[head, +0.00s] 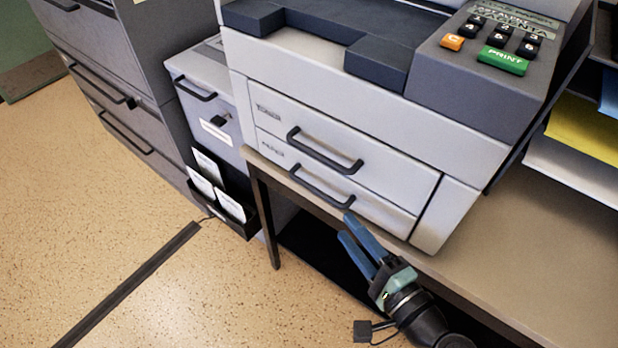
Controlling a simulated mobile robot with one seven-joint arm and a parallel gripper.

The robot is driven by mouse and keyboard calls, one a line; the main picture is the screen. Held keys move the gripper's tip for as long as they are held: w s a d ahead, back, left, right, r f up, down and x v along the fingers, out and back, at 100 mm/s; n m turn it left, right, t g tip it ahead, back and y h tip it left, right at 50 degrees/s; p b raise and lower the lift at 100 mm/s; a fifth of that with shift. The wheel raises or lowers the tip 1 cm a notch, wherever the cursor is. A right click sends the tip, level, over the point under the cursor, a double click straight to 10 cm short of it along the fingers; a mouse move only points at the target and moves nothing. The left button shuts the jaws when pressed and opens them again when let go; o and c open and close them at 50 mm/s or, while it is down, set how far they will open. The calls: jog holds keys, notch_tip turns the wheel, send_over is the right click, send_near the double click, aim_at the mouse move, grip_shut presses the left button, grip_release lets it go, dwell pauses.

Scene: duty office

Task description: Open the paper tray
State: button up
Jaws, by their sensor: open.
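The printer (385,110) stands on a table, with two closed drawer-like paper trays on its front. The upper tray (390,170) and the lower tray (385,203) each have a dark bar handle. The upper handle (325,153) and the lower handle (320,190) both stand clear of the tray fronts. My gripper (347,227) is open, its two blue fingers pointing up and left, below the right end of the lower handle. One fingertip appears close to that end; I cannot tell if it touches. Nothing shows between the fingers.
The table's front edge (400,268) runs just below the printer. Grey filing cabinets (120,60) and a locked grey bin (205,95) with a leaflet holder (222,195) stand at left. Paper shelves (585,130) are at right. The floor at front left is clear except for a dark strip (130,285).

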aim_at(321, 196)
jog(key=x, duration=1.1)
jog(key=shift+w+a+r+b, duration=0.15)
jog(key=shift+w+b, duration=0.1)
jog(key=shift+b, duration=0.15)
grip_shut()
dwell(0.8)
